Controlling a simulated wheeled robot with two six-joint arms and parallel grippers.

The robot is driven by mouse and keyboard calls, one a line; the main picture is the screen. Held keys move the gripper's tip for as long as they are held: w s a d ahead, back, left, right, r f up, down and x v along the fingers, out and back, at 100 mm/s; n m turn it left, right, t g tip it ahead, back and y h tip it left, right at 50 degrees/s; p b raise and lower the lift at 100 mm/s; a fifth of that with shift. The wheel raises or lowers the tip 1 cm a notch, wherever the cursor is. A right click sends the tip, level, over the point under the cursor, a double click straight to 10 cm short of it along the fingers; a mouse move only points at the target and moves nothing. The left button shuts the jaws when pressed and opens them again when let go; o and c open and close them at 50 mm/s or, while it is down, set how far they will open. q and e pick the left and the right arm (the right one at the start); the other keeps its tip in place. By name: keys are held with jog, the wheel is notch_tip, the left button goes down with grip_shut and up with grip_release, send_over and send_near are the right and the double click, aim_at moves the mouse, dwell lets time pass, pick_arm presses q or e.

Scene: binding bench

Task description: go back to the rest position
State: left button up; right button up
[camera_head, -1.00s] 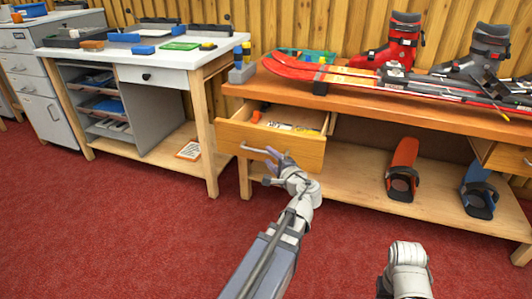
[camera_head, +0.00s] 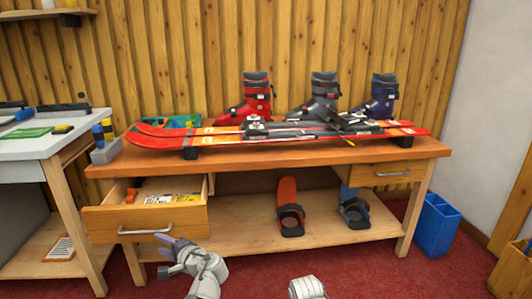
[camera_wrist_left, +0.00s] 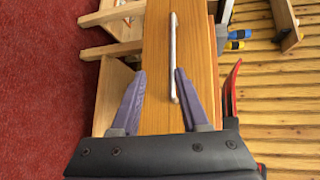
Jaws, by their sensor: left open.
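My left gripper (camera_head: 168,253) is low in front of the open left drawer (camera_head: 150,222) of the wooden bench in the head view. In the left wrist view its two purple-grey fingers (camera_wrist_left: 158,95) are apart with nothing between them. The drawer's front and its metal handle (camera_wrist_left: 173,58) lie beyond the fingertips, and the handle is not gripped. Part of my right arm (camera_head: 307,288) shows at the bottom edge of the head view; its gripper is not visible.
The bench top (camera_head: 270,157) carries red skis (camera_head: 180,137) and several ski boots (camera_head: 323,92). The lower shelf (camera_head: 245,228) holds two snowboard-like boards with bindings. A blue bin (camera_head: 436,225) stands right of the bench. A white-topped table (camera_head: 35,145) is at left. Red carpet lies in front.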

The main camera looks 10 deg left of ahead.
pick_arm(q)
jog(key=s+d+f+n+g+h+p, duration=0.1)
jog(key=s+d+f+g+h+p, duration=0.3)
jog(key=d, duration=0.6)
jog(key=s+d+f+n+g+h+p, duration=0.15)
jog(key=s+d+h, duration=0.35)
jog(key=d, duration=0.5)
jog(key=s+d+f+n+g+h+p, duration=0.1)
jog(key=s+d+f+g+h+p, duration=0.15)
jog(key=s+d, duration=0.5)
jog(key=w+d+r+p, duration=0.1)
jog(key=d+r+p, duration=0.2)
jog(key=r+p, duration=3.4)
jog(key=shift+r+h, duration=0.15)
jog(key=shift+h, duration=0.2)
jog(key=shift+c, duration=0.3)
